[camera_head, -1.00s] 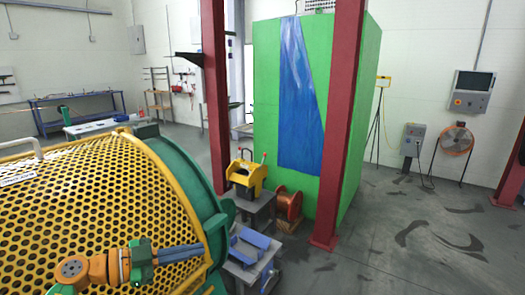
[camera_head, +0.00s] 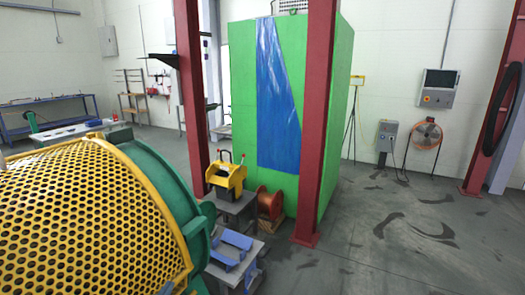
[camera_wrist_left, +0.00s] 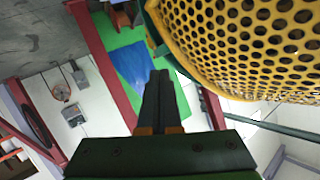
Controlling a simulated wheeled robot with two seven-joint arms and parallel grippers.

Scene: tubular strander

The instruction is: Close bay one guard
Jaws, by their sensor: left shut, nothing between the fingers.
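A large curved yellow perforated guard (camera_head: 85,215) fills the lower left of the head view, with a green end ring (camera_head: 165,185) at its right. Which bay it belongs to, and whether it is fully closed, I cannot tell. The guard also shows at the upper right of the left wrist view (camera_wrist_left: 250,40). My left gripper (camera_wrist_left: 160,76) is shut and empty, its dark fingers together, beside the guard's edge and apart from it in that view. Only a small tip of it (camera_head: 166,288) shows at the bottom of the head view. My right gripper is not in view.
A yellow device (camera_head: 226,175) on a grey stand, a copper-coloured spool (camera_head: 270,203) and a blue-topped cart (camera_head: 232,250) stand right of the guard. Red posts (camera_head: 318,130) flank a green enclosure (camera_head: 243,100). The floor at the right is mostly clear.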

